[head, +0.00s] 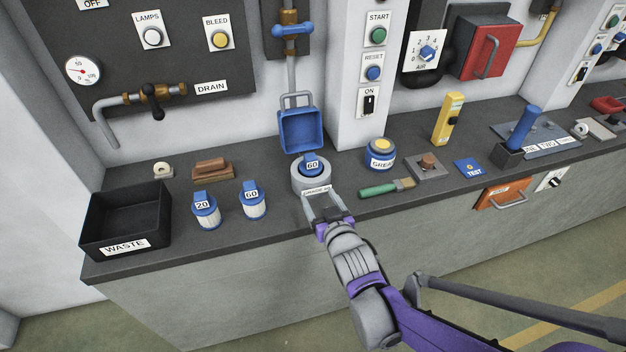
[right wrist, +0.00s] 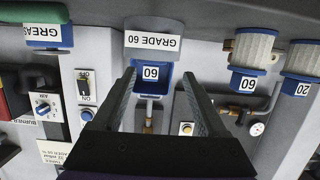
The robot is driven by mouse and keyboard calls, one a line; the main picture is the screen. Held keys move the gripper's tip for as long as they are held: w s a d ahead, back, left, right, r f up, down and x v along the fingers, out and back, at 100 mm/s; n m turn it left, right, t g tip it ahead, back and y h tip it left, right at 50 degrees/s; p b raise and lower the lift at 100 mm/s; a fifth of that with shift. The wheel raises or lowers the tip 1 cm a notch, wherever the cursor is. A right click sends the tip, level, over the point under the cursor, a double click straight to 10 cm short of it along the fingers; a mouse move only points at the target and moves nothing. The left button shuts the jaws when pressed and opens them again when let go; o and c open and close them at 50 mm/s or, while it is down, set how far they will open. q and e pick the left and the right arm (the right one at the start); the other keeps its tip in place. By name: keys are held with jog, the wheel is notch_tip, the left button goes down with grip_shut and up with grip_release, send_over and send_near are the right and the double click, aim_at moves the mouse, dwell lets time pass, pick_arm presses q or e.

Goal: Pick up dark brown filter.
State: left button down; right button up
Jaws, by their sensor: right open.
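No dark brown filter shows in these frames. Two filters with blue caps and white bodies stand on the counter, one tagged 20 (head: 207,213) and one tagged 60 (head: 253,202). Another blue top tagged 60 (head: 312,165) sits in a round grey holder (head: 298,177), whose front label reads GRADE 60 in the right wrist view. My right gripper (head: 322,205) is open and empty, in front of this holder. In the right wrist view its fingers (right wrist: 158,80) stand apart, with the blue tag (right wrist: 150,74) seen between them. My left gripper is not in view.
A black waste bin (head: 128,220) stands at the counter's left end. A brown block (head: 211,168) lies behind the filters. A blue scoop-like box (head: 301,130) is behind the holder. A green-handled brush (head: 385,188) and grease tin (head: 380,154) are to the right.

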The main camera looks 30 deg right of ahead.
aim_at(313, 163)
jog(key=w+d+t, duration=0.1)
jog(key=w+d+r+t+h, duration=0.1)
jog(key=shift+d+t+b, duration=0.15)
jog(key=shift+t+b, duration=0.15)
jog(key=shift+b, duration=0.1)
jog(key=x, duration=0.4)
jog(key=shift+w+r, duration=0.2)
jog(key=shift+w, duration=0.1)
jog(key=p+x, duration=0.1)
jog(key=x, duration=0.5)
jog(key=shift+r, duration=0.1)
grip_shut()
dwell(0.6)
